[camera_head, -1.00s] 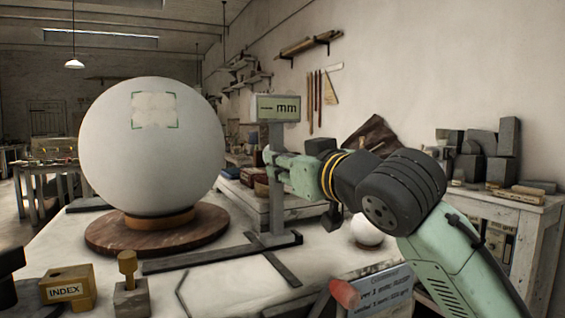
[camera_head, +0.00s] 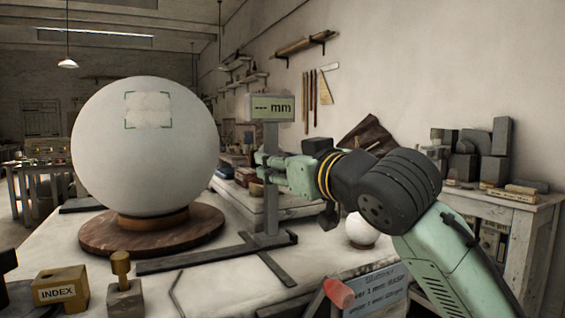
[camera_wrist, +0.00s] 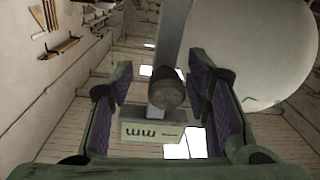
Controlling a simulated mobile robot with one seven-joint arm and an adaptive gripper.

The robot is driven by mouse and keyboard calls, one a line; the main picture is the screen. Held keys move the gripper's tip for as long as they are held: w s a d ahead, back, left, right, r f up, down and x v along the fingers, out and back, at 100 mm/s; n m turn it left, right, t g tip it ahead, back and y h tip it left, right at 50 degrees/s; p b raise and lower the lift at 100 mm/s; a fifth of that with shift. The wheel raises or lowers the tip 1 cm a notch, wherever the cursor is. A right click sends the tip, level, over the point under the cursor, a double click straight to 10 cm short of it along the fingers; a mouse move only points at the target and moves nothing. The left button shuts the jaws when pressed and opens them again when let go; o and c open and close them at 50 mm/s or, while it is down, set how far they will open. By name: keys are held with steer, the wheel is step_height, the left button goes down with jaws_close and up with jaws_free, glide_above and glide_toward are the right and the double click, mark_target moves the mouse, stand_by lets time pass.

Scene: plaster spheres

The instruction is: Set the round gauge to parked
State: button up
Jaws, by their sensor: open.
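The gauge is a grey post on a flat cross-shaped foot, topped by a display box (camera_head: 274,107) reading "--- mm". In the wrist view the display (camera_wrist: 150,132) appears upside down, with a dark round knob (camera_wrist: 167,93) on the post beside it. My gripper (camera_head: 262,168) is at the post, below the display. In the wrist view its two purple-padded fingers are spread, with the knob and post seen between them and gaps on both sides. I cannot tell how near the fingertips are to the knob in depth. The fingers seem to hold nothing.
A large white plaster sphere (camera_head: 146,150) sits left of the gauge on a round wooden base (camera_head: 152,238). A yellow INDEX block (camera_head: 62,290) and a brass-knobbed block (camera_head: 124,297) stand at front left. A small white sphere (camera_head: 362,229) lies under my arm. A sign (camera_head: 376,292) stands at the front.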

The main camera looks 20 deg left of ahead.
steer(key=shift+d, duration=0.1)
steer(key=v, duration=1.2)
steer(key=shift+s, duration=0.1)
